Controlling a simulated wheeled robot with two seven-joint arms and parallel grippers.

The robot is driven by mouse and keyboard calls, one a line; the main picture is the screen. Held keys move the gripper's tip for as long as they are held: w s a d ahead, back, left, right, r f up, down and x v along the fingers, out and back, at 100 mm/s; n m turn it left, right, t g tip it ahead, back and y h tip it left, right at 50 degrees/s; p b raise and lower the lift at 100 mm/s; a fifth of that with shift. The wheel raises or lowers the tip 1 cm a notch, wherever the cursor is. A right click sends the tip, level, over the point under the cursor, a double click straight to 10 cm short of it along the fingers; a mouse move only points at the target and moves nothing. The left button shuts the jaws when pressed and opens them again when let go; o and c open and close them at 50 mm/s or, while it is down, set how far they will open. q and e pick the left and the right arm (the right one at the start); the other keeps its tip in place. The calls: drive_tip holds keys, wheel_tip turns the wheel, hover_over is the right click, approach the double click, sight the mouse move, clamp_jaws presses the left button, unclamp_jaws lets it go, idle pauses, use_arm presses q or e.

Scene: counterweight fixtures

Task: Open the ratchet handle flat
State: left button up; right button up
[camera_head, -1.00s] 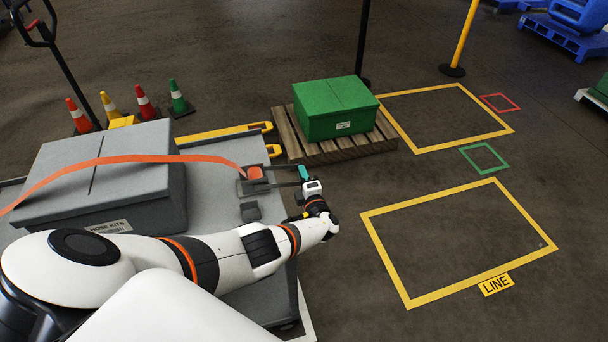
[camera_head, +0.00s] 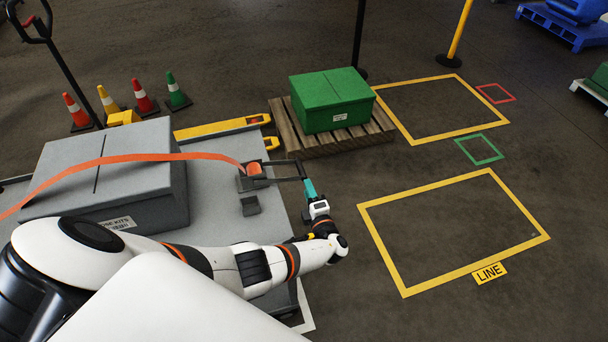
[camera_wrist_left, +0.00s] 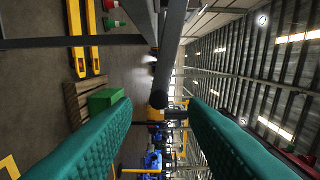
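The ratchet (camera_head: 252,180) is a grey metal buckle on the grey cart deck, with the orange strap (camera_head: 150,157) running into it from the left. Its dark handle (camera_head: 283,161) sticks out to the right, past the deck edge, and looks roughly level. My left gripper (camera_head: 309,189) is at the handle's outer end, on the near side. In the left wrist view its teal fingers (camera_wrist_left: 160,110) stand apart, with a gap on both sides of the dark bar end (camera_wrist_left: 158,98). Whether a finger touches the handle is unclear. My right gripper is not in view.
A grey box (camera_head: 110,170) lies under the strap on the cart. A green box (camera_head: 331,100) on a wooden pallet (camera_head: 345,142) stands beyond the handle. Several cones stand at the back left. The floor inside the yellow outline (camera_head: 450,235) is clear.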

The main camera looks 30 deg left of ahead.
use_arm(q)
drive_tip(key=shift+v, duration=1.65)
